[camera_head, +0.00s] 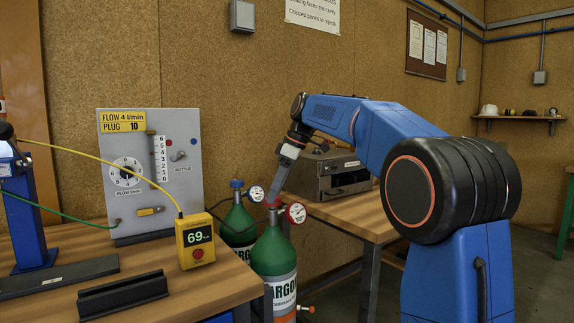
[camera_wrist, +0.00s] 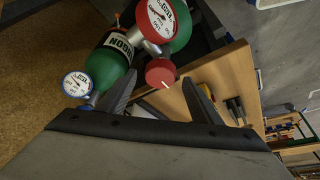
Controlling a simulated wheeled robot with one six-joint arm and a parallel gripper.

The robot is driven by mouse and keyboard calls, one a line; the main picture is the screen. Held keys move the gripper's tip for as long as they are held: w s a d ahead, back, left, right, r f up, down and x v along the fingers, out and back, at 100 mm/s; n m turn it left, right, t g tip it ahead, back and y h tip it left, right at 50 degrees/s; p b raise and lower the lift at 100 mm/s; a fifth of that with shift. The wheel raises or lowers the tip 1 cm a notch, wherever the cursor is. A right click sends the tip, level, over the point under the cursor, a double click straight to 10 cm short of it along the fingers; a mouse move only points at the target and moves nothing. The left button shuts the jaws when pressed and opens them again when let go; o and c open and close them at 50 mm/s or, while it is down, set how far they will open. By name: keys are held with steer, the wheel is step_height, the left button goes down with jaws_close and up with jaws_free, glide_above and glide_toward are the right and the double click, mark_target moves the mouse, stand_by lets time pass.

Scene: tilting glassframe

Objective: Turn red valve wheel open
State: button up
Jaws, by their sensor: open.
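The red valve wheel (camera_head: 272,204) sits on top of the front green argon cylinder (camera_head: 274,250), beside a red-rimmed gauge (camera_head: 296,213). My gripper (camera_head: 277,188) reaches down to the wheel from above and hides part of it. In the wrist view the red wheel (camera_wrist: 161,72) shows between the tips of my two dark open fingers (camera_wrist: 160,79). I see a gap on both sides, so it is not clamped. The red-rimmed gauge (camera_wrist: 159,18) stands just beyond it. A white mark shows on the wheel's face.
A second green cylinder (camera_head: 238,228) with a blue valve wheel (camera_head: 236,184) and blue-rimmed gauge (camera_head: 256,194) stands behind left. A bench with a flow panel (camera_head: 180,205) and yellow meter (camera_head: 195,240) is left. A grey metal box (camera_head: 325,175) stands on the table behind my arm.

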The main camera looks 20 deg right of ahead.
steer(key=v, duration=1.6)
steer(key=shift+d, duration=0.1)
